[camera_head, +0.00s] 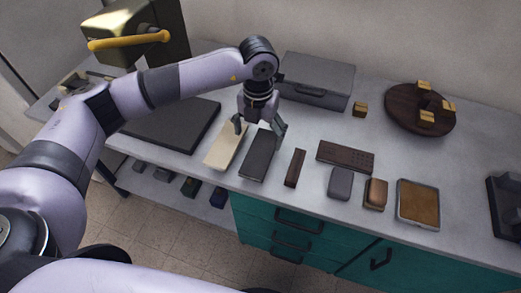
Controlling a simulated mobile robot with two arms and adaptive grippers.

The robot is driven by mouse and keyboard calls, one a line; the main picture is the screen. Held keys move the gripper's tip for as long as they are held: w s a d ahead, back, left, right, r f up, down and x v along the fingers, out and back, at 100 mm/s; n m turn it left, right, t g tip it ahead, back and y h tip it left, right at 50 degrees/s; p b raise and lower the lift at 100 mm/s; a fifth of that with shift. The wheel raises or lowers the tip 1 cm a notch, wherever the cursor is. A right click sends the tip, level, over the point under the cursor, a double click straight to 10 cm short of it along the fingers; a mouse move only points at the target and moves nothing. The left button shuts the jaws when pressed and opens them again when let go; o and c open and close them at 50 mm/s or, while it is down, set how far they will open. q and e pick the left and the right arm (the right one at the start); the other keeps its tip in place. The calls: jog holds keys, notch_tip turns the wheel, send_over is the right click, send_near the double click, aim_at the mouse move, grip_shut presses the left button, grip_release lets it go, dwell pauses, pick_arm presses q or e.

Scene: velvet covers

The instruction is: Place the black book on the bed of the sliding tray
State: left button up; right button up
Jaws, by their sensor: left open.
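The black book (259,156) lies flat on the grey worktop, beside a cream book (226,148). My left gripper (260,128) is open just above the far end of the black book, its fingers spread to either side. The fingers hold nothing, and I cannot tell whether they touch the book. A dark flat slab (172,128) lies left of the books, partly behind my left arm; it may be the sliding tray, but I cannot tell for sure. My right gripper is not in view.
A grey case (316,82) stands behind the gripper. Right of the books are a narrow brown block (295,168), a dark brown panel (345,157), a grey block (340,183) and a tan-topped tray (418,204). A round dark board (404,110) carries several wooden blocks.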

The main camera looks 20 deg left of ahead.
aim_at(261, 152)
pick_arm(q)
notch_tip(261, 152, down, 3)
jog(key=shift+d+r, duration=0.1)
jog(key=shift+r, duration=0.1)
jog(key=f+p, duration=0.1)
jog(key=f, duration=0.1)
jog(key=w+f+p, duration=0.1)
jog(key=f, duration=0.1)
jog(key=shift+f, duration=0.65)
jog(key=shift+c, duration=0.6)
jog(key=c, duration=1.2)
